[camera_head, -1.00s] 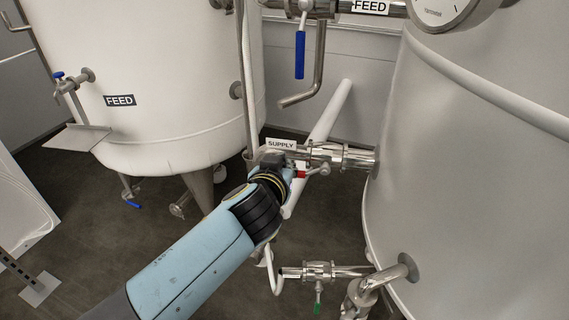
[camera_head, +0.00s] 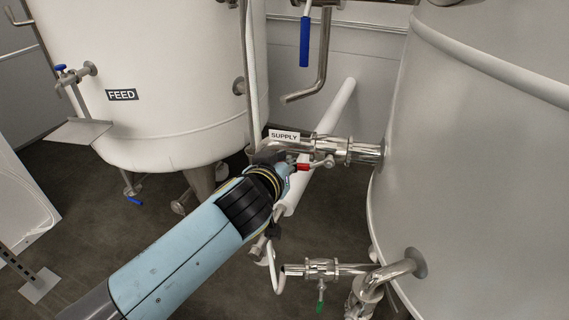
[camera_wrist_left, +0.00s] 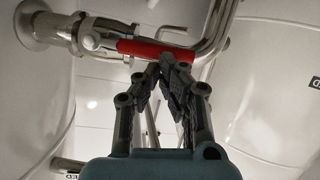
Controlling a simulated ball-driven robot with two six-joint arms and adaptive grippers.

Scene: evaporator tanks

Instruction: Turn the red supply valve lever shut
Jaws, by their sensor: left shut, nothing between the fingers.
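The red supply valve lever (camera_wrist_left: 155,48) shows in the left wrist view, lying across the picture along the steel supply pipe. In the head view, a short part of the red lever (camera_head: 303,167) shows just past my left gripper, below and right of the SUPPLY label (camera_head: 284,135). The supply valve (camera_head: 325,150) sits on the pipe into the right tank. My left gripper (camera_wrist_left: 166,60) is shut and empty, its fingertips close to the lever's underside in the wrist view. I cannot tell whether they touch it. The arm hides part of the pipe. My right gripper is not in view.
A large white feed tank (camera_head: 170,60) stands at the left, another large tank (camera_head: 480,170) at the right. A blue-handled lever (camera_head: 305,42) hangs above. A lower pipe with a green-handled valve (camera_head: 320,292) lies below. A white pipe (camera_head: 335,108) slants behind.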

